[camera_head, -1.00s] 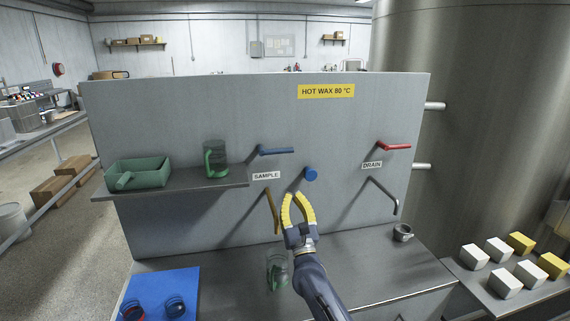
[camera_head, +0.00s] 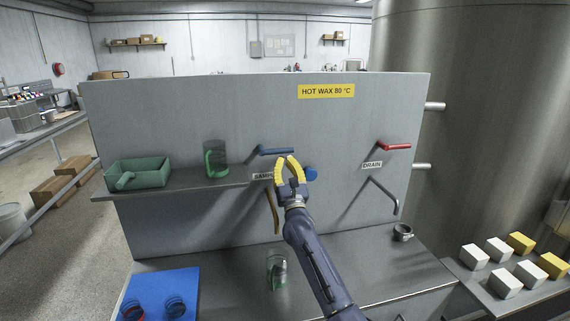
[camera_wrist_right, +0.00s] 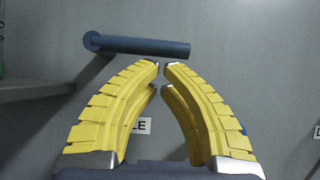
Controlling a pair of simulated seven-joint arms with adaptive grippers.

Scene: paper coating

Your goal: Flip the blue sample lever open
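The blue sample lever (camera_head: 276,151) points right from its pivot on the grey panel, roughly level, above the SAMPLE label (camera_head: 262,176). In the right wrist view the lever (camera_wrist_right: 145,46) lies across the picture just beyond the fingertips. My right gripper (camera_head: 286,159), with yellow fingers, is just below the lever's free end. Its fingertips (camera_wrist_right: 161,66) are almost together, with only a narrow gap and nothing between them. The lever looks apart from the tips, though contact is hard to judge. My left gripper is not in view.
A blue round knob (camera_head: 311,173) is right of the gripper. A brownish spout (camera_head: 272,210) hangs below the label. A red drain lever (camera_head: 395,147) is further right. A shelf (camera_head: 225,184) holds a green tray and mug. A clear green-handled mug (camera_head: 277,270) stands on the bench.

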